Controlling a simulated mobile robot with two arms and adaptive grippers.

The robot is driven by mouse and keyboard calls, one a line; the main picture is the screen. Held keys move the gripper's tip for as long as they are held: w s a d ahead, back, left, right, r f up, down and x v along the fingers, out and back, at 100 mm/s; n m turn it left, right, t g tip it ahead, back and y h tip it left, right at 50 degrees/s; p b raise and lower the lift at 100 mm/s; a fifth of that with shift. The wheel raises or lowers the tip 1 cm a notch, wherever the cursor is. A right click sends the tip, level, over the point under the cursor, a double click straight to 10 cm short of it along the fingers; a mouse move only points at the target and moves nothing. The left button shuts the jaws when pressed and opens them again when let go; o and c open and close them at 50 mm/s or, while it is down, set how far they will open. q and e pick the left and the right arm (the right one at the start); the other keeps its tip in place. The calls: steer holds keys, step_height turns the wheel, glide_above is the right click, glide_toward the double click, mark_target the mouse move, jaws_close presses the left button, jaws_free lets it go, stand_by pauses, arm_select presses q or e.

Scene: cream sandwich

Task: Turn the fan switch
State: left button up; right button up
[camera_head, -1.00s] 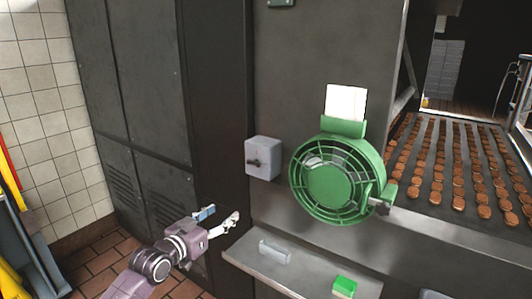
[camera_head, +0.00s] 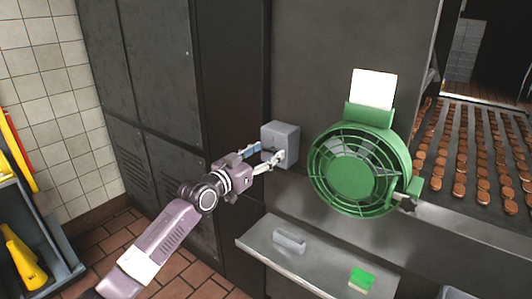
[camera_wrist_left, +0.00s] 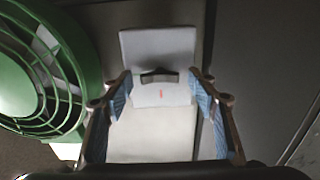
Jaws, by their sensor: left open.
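The grey fan switch box (camera_head: 285,131) is fixed to the dark panel, just left of the green fan (camera_head: 352,178). My left gripper (camera_head: 268,155) is open at the front of the box, its fingers spread around the knob area. In the left wrist view the box (camera_wrist_left: 158,43) lies ahead, with a dark knob (camera_wrist_left: 159,75) and a small red mark between the open fingers of my left gripper (camera_wrist_left: 163,93). I cannot tell whether the fingers touch the knob. The fan (camera_wrist_left: 45,75) shows at the left there. My right gripper is out of view.
A metal shelf (camera_head: 322,266) below holds a clear tray-like piece (camera_head: 289,240) and a green block (camera_head: 361,278). A conveyor (camera_head: 437,165) with rows of brown biscuits runs at the right. Dark lockers (camera_head: 140,90) stand at the left.

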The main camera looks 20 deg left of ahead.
arm_select(q)
steer(key=shift+w, duration=0.1)
steer(key=shift+c, duration=1.4)
steer(key=c, duration=0.9)
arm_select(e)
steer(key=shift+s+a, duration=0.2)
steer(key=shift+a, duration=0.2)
